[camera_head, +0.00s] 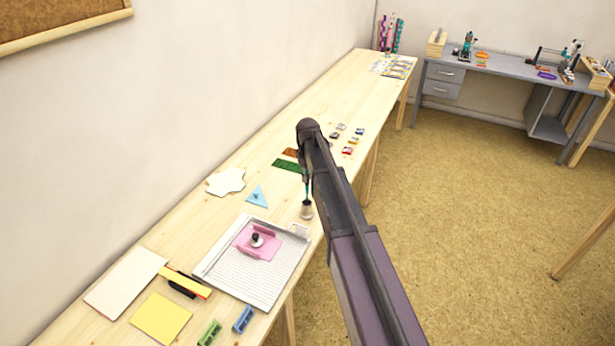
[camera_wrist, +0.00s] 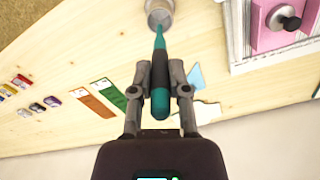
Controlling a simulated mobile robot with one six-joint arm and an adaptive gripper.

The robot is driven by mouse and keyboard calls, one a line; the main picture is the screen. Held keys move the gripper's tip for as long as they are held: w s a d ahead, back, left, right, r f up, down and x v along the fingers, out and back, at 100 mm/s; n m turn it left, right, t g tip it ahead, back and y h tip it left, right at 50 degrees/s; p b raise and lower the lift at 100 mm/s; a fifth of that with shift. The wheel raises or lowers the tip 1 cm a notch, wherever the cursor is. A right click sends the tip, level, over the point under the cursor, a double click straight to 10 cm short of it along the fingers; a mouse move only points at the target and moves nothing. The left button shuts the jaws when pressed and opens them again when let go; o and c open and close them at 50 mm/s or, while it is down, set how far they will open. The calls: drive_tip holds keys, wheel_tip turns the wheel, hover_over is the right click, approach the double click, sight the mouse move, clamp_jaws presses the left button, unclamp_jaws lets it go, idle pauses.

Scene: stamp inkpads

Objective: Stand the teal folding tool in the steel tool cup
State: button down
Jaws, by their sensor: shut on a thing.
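The teal folding tool (camera_wrist: 160,88), with a dark band round its handle, is held between the fingers of my gripper (camera_wrist: 160,72). In the head view the tool (camera_head: 307,188) hangs about upright below my gripper (camera_head: 306,174), mostly hidden by the arm. The steel tool cup (camera_head: 306,212) stands on the wooden table right below it. In the wrist view the tool's thin end reaches the mouth of the cup (camera_wrist: 160,8), which the frame's top edge cuts. I cannot tell whether that end is inside the cup or just above it.
A paper trimmer (camera_head: 225,281) with a pink block (camera_head: 256,245) lies close to the cup. A blue triangle (camera_head: 257,196), a green card (camera_head: 287,165) and several small inkpads (camera_head: 340,127) lie around on the wooden table (camera_head: 225,167). The table's front edge is near the cup.

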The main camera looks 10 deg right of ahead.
sight(307, 189)
drive_tip(key=shift+f+b, duration=2.5)
drive_tip(key=shift+f, duration=0.2)
drive_tip(key=c, duration=0.5)
unclamp_jaws()
drive_tip(key=shift+c, duration=0.2)
drive_tip(key=shift+r, duration=0.2)
wheel_tip(307, 189, up, 11)
drive_tip(key=p, duration=1.1)
drive_tip(key=shift+f, duration=0.2)
drive_tip(key=s+m, duration=0.6)
drive_tip(key=s, duration=2.3)
drive_tip(key=shift+d+m, duration=0.3)
drive_tip(key=shift+d, duration=0.15)
